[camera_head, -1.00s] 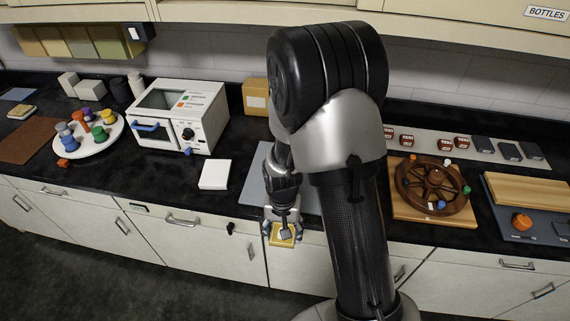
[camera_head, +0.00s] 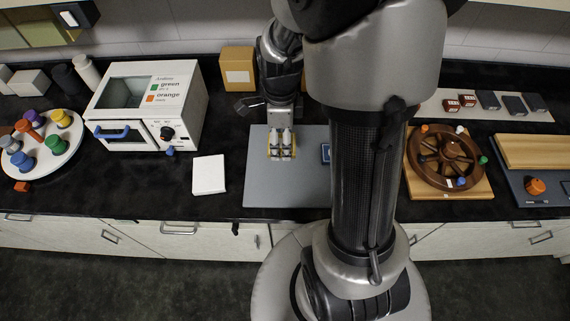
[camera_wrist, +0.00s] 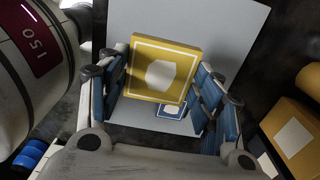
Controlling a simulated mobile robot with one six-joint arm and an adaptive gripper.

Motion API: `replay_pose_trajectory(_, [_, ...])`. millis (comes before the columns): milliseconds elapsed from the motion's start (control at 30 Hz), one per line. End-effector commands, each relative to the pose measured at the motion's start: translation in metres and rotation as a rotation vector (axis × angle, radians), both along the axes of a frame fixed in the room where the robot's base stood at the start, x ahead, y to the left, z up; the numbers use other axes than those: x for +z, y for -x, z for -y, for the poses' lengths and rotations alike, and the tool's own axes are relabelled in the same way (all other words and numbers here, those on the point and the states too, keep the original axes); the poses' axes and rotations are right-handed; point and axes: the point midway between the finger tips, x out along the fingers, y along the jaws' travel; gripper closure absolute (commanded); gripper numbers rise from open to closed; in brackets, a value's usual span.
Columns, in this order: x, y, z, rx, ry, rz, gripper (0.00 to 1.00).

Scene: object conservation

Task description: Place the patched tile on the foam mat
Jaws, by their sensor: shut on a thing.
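The patched tile is a yellow square with a white border and an irregular white patch, seen most clearly in the wrist view (camera_wrist: 146,81). My gripper (camera_head: 281,146) is shut on it, with blue-padded fingers on its left and right sides in the wrist view (camera_wrist: 160,84). The foam mat looks to be the flat grey sheet (camera_head: 270,191) on the counter; it also fills the wrist view's background (camera_wrist: 235,22). The tile is over the mat; whether it touches cannot be told. A blue tile with a white mark (camera_head: 326,153) lies on the mat, partly behind my arm.
A white square slab (camera_head: 209,174) lies left of the mat. A white oven-like box (camera_head: 150,115) and a round tray of coloured pegs (camera_head: 62,160) stand further left. A cardboard box (camera_head: 238,68) is behind. A wooden wheel (camera_head: 447,157) is at the right. The mat's front left is bare.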

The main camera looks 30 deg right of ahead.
Motion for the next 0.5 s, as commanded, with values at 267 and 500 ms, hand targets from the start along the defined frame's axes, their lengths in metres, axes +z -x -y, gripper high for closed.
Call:
replay_pose_trajectory(267, [-0.075, 0.0, 0.0, 0.002, -0.001, -0.003, 0.68])
replay_pose_trajectory(500, [-0.098, -0.001, 0.0, 0.003, 0.001, 0.001, 0.68])
